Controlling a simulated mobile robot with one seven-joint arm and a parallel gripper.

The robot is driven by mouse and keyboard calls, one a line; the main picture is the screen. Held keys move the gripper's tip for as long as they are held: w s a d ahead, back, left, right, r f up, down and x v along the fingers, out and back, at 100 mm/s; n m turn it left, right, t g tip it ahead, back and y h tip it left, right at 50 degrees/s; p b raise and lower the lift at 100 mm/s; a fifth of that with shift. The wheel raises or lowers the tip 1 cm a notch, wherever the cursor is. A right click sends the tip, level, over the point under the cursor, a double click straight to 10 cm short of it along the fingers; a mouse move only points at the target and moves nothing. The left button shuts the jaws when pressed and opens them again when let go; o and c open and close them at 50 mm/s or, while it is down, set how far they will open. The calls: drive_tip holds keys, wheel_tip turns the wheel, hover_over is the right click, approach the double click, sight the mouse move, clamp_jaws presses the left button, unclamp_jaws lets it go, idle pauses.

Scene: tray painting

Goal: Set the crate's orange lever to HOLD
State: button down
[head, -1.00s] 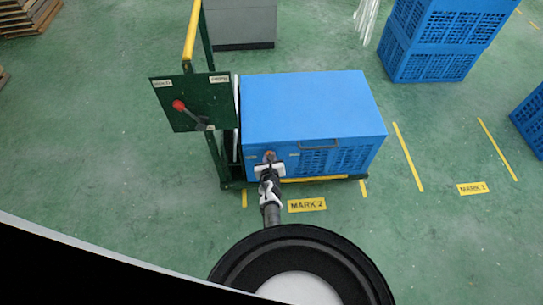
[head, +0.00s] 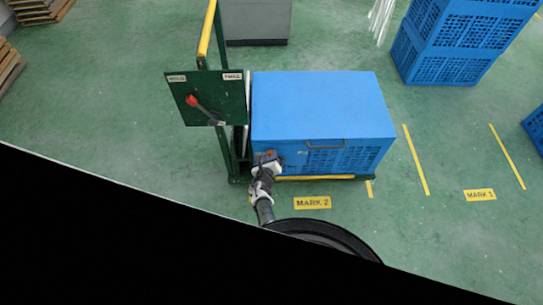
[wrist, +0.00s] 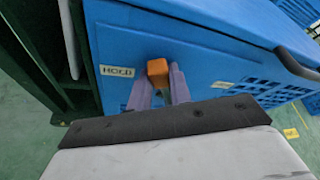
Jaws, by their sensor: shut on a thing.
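The blue crate (head: 325,105) stands on a green cart beside its upright panel. Its orange lever (wrist: 157,68) is on the crate's front face, and a bit of it shows in the head view (head: 270,153). My gripper (wrist: 160,86) is shut on the orange lever, with one finger on either side of it. A white HOLD label (wrist: 117,72) is just left of the lever in the wrist view. Another label, too small to read, is on the right of the lever (wrist: 222,85). The lever's lower part is hidden by my gripper.
A green panel with a red-knobbed lever (head: 193,101) rises left of the crate under a yellow handle (head: 207,30). A MARK 2 floor label (head: 312,203) lies in front. Stacked blue crates (head: 460,40) stand at the back right. Floor to the right is open.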

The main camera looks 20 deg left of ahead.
drive_tip(key=shift+a, duration=0.1)
drive_tip(key=c, duration=1.3)
unclamp_jaws()
drive_tip(key=p+v, duration=0.3)
drive_tip(key=v, duration=1)
drive_tip(key=shift+s+r+p, duration=0.15)
drive_tip(key=shift+s+p, duration=0.15)
